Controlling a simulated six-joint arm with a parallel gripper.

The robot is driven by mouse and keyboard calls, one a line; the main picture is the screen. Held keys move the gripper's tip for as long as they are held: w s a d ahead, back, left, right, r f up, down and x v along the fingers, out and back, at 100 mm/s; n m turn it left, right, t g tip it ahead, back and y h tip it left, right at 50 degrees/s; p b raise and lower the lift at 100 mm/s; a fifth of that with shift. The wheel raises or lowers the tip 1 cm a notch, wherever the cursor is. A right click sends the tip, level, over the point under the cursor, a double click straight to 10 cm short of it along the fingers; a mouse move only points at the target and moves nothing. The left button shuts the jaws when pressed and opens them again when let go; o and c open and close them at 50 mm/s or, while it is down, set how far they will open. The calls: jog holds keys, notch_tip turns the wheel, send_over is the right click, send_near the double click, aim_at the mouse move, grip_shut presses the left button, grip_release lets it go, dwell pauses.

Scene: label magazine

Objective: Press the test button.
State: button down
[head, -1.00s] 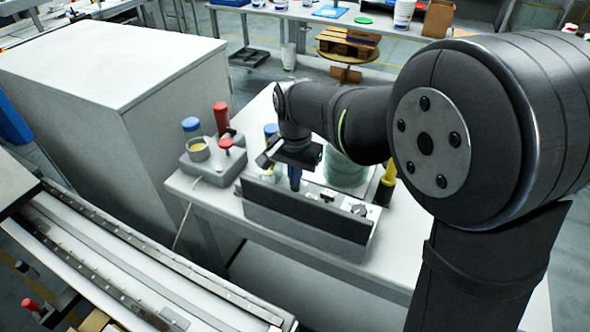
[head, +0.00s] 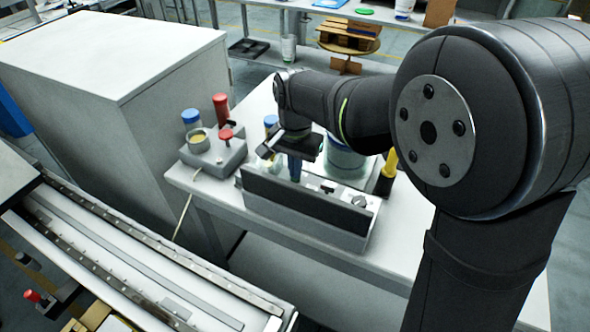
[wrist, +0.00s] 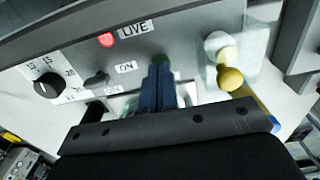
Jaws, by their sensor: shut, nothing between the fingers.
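The grey control box (head: 305,217) stands on the white table, and my gripper (head: 295,170) is over its top panel. In the wrist view the panel (wrist: 185,45) shows a lit red lamp (wrist: 106,40) by the word LIVE, a switch (wrist: 97,82) by the word ON, and a black numbered dial (wrist: 47,85). My gripper's blue fingers (wrist: 160,68) are shut and empty. A small green part (wrist: 160,59), possibly the test button, shows at the fingertips and is mostly hidden by them. I cannot tell whether they touch it.
A yellow knob (wrist: 229,78) shows right of the fingers in the wrist view. A grey block (head: 215,157) with a red knob and blue-capped bottle stands left of the box. A yellow-handled tool (head: 388,165) is at its right. A large cabinet (head: 120,60) stands farther left.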

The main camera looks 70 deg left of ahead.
notch_tip(320, 180, up, 12)
jog(key=shift+r, duration=0.2)
jog(key=shift+w+a, duration=0.1)
dwell(0.5)
